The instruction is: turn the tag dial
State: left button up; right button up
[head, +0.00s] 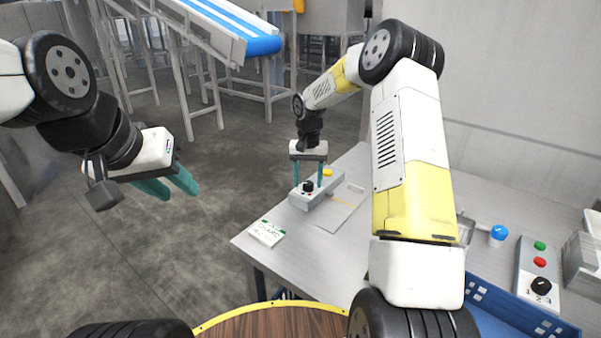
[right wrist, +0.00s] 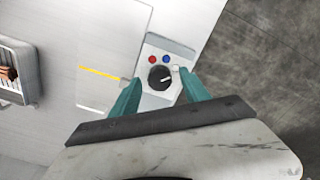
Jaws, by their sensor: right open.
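My right gripper (head: 307,180) is open over this box, pointing down. In the right wrist view its teal fingers (right wrist: 160,84) stand on either side of the dial with gaps; contact cannot be told. My left gripper (head: 172,188) is open and empty over the floor, away from the table.
Another panel (head: 527,268) at the right has green and red buttons and a numbered black knob (head: 541,286). A printed card (head: 267,232) lies at the table's left edge. A blue crate (head: 500,312) and a blue-topped item (head: 498,233) are on the right. A conveyor (head: 225,25) stands behind.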

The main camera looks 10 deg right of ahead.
jog(key=shift+f, duration=0.1)
grip_shut()
jog(key=shift+n, duration=0.3)
jog(key=n, duration=1.3)
jog(key=shift+n, duration=2.2)
